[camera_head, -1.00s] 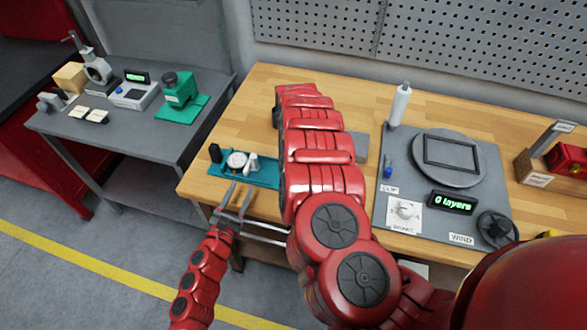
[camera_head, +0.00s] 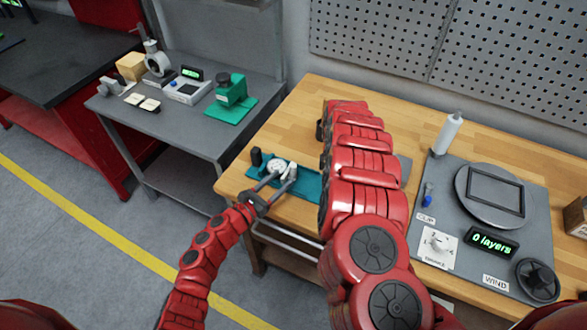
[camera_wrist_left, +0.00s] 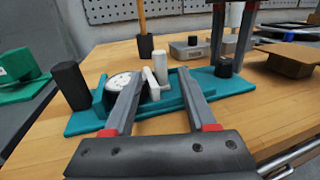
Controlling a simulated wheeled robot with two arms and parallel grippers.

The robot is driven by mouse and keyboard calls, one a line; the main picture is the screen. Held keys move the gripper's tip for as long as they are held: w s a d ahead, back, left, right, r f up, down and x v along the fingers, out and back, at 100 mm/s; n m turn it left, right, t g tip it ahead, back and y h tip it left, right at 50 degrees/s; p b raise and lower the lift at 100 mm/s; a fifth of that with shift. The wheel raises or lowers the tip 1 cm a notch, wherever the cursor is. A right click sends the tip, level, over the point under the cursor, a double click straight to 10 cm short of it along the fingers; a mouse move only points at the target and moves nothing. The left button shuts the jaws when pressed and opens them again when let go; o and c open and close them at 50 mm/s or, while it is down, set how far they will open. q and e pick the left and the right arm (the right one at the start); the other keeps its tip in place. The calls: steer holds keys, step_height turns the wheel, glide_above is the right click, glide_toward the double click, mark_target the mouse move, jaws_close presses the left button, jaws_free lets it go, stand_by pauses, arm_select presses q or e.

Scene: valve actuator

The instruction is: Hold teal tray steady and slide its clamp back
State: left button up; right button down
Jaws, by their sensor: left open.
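The teal tray (camera_head: 308,188) lies near the bench's left front corner, its right part hidden behind my red right arm. It carries a round white dial gauge (camera_wrist_left: 122,82) and a white clamp piece with a post (camera_wrist_left: 160,66) and a slanted lever (camera_wrist_left: 149,84). Black posts stand at its left end (camera_wrist_left: 70,86) and right end (camera_wrist_left: 223,67). My left gripper (camera_head: 279,176) is open, its fingers reaching over the tray's front edge around the clamp area; contact is unclear. In the left wrist view, two dark bars, apparently my right gripper (camera_wrist_left: 230,62), reach down by the right post; their grip is unclear.
A grey plate (camera_head: 470,272) with a turntable, a display reading "0 layers" and a white bottle (camera_head: 448,134) lies to the right. A grey side table (camera_head: 180,122) with a green device (camera_head: 232,94) stands to the left.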

mark_target(291, 171)
arm_select(q)
steer(key=x, duration=0.6)
steer(key=shift+w+d, duration=0.25)
steer(key=shift+w, duration=0.05)
jaws_close()
stand_by(1.1)
